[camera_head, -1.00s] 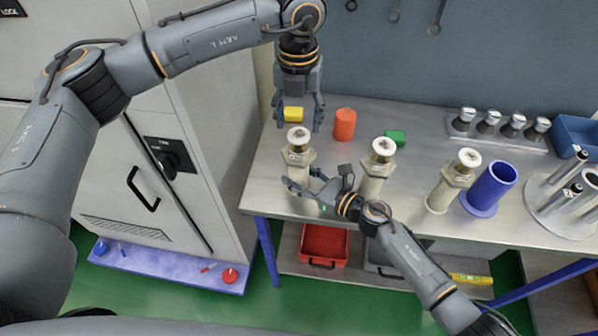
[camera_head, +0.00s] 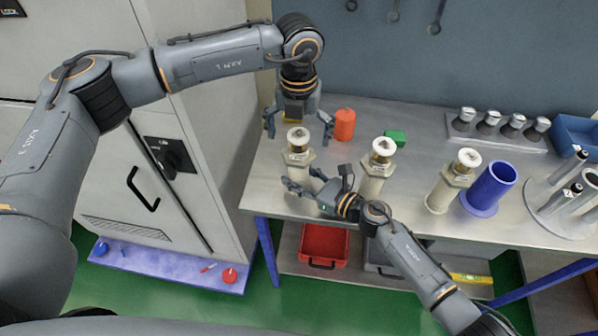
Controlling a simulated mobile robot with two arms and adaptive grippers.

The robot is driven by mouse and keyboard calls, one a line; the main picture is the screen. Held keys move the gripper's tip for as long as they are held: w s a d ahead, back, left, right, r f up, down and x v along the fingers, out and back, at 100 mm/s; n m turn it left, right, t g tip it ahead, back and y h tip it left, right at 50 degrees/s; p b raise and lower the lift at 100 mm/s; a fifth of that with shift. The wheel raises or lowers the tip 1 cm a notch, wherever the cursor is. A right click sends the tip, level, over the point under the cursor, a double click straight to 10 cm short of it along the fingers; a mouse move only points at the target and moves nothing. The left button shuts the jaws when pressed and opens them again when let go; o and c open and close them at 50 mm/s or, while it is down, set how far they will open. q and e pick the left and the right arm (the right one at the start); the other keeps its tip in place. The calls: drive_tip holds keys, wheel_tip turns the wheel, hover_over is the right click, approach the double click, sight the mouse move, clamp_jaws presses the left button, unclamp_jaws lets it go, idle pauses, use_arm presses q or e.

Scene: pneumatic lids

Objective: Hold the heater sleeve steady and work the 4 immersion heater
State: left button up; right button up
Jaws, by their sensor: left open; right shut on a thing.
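Three beige heater sleeves stand upright on the bench, each topped by a white-capped immersion heater. The left sleeve (camera_head: 298,160) carries its heater (camera_head: 298,136). The middle sleeve (camera_head: 371,183) carries another heater (camera_head: 382,148), and the right sleeve (camera_head: 440,193) a third (camera_head: 467,158). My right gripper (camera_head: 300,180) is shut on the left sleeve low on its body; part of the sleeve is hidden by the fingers. My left gripper (camera_head: 298,132) is open and points down above the left heater, its fingers apart on either side of the white cap.
A rack of several metal pieces (camera_head: 500,133) is at the back, and a metal tube stand (camera_head: 575,208) at the right edge.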

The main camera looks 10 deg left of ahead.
use_arm(q)
drive_tip(key=shift+f, duration=1.55)
drive_tip(key=shift+c, duration=0.4)
drive_tip(key=c, duration=1.7)
drive_tip(key=shift+r, duration=0.15)
